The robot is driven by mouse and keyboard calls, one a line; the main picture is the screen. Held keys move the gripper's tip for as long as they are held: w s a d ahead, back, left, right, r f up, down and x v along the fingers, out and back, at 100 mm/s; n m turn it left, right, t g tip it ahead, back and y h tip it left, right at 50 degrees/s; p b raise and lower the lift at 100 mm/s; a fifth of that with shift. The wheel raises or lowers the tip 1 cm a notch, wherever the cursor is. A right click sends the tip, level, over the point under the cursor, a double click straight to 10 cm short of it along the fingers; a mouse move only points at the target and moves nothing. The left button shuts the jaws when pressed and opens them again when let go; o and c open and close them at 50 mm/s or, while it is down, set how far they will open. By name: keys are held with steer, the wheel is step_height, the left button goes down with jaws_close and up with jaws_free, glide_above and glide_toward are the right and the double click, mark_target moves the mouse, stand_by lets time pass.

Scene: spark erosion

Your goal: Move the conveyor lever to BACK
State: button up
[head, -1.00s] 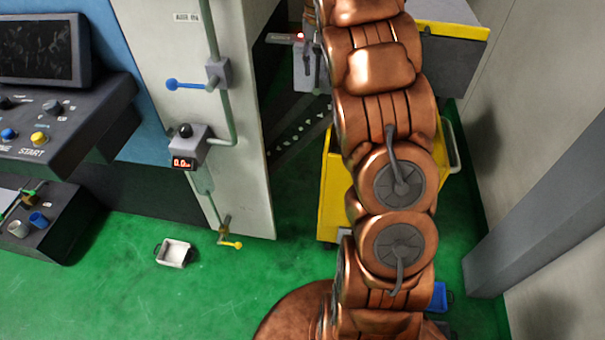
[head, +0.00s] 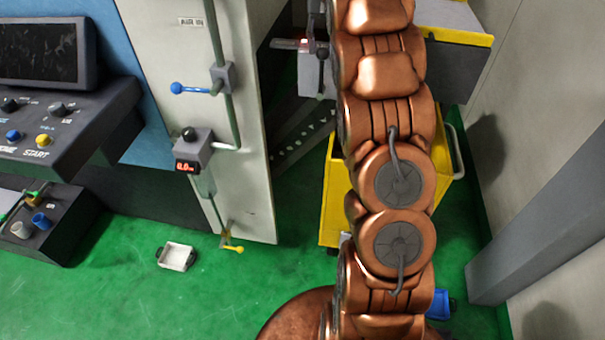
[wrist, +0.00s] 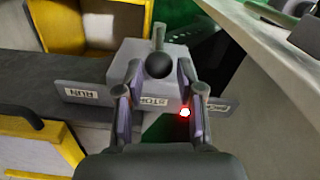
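The conveyor lever (wrist: 158,65) has a round black knob and stands on a grey control box (wrist: 152,55) in the wrist view. A plate behind it reads RUN at left, STOP in the middle and a partly hidden word at right. The lever stands around the STOP middle. My gripper (wrist: 158,72) is open, with one finger on each side of the knob; I cannot tell whether either touches it. A red light (wrist: 185,112) glows by the right finger. In the head view the box (head: 313,76) shows left of my arm, with the gripper mostly out of frame.
A yellow bin or cart (head: 333,190) stands below the box, partly behind my arm. A grey panel (head: 205,110) with pipes and a blue-handled valve (head: 190,88) stands at left. A white tray (head: 176,257) lies on the green floor. A grey post (head: 540,215) is at right.

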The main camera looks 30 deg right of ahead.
steer(key=shift+w+a+r, duration=0.15)
steer(key=shift+a+r, duration=0.05)
steer(key=shift+r, duration=0.55)
steer(key=shift+a+r+t, duration=0.15)
steer(key=shift+a+t, duration=0.15)
steer(key=s+a+f+n+b, duration=0.1)
steer(key=s+a+f, duration=0.3)
steer(key=s+a, duration=0.2)
steer(key=s+a+f+n+g+b, duration=0.1)
steer(key=s+a+f+b, duration=0.1)
steer(key=s+a+f, duration=0.2)
steer(key=s+a+f+n+b, duration=0.1)
steer(key=s+a+f, duration=0.3)
steer(key=s+a, duration=0.5)
steer(key=shift+s+a+f+n+g, duration=0.15)
steer(key=shift+s+a+n+g, duration=0.25)
steer(key=shift+s, duration=3.15)
